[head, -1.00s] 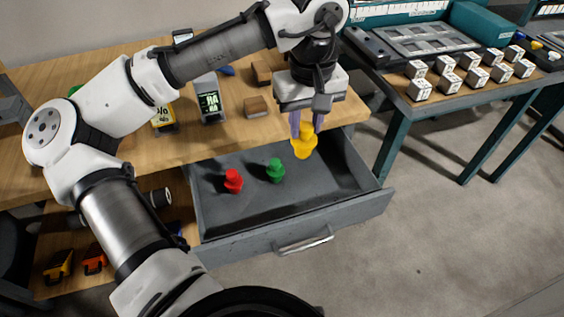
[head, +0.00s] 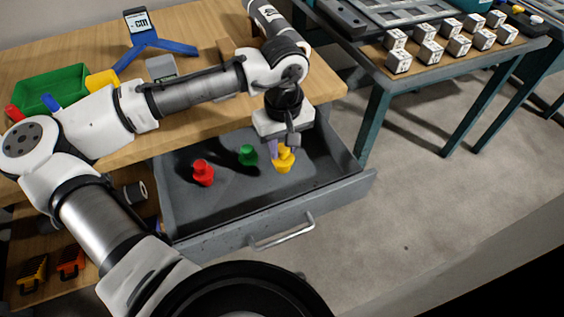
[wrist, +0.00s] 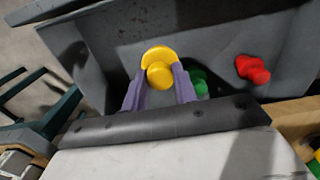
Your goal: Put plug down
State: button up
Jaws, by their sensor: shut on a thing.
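A yellow plug (head: 284,160) is between the purple fingers of my gripper (head: 278,150), inside the open grey drawer (head: 240,205). The gripper is shut on it, and the plug is low, near the drawer floor; I cannot tell whether it touches. In the wrist view the yellow plug (wrist: 159,66) shows between the two purple fingers (wrist: 158,88). The wrist view also shows the red plug (wrist: 253,68) and part of the green plug (wrist: 199,82).
The wooden workbench (head: 190,135) is above the drawer, with a green bin (head: 50,90) and a blue stand (head: 155,48). A teal table (head: 375,95) with several white cubes stands at the right. The drawer's front wall and handle (head: 282,232) face open floor.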

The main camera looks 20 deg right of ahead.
aim_at(283, 164)
jog(key=shift+f, duration=3.35)
jog(key=o, duration=0.8)
jog(key=shift+f, duration=0.1)
notch_tip(283, 164, up, 12)
jog(key=shift+r, duration=0.1)
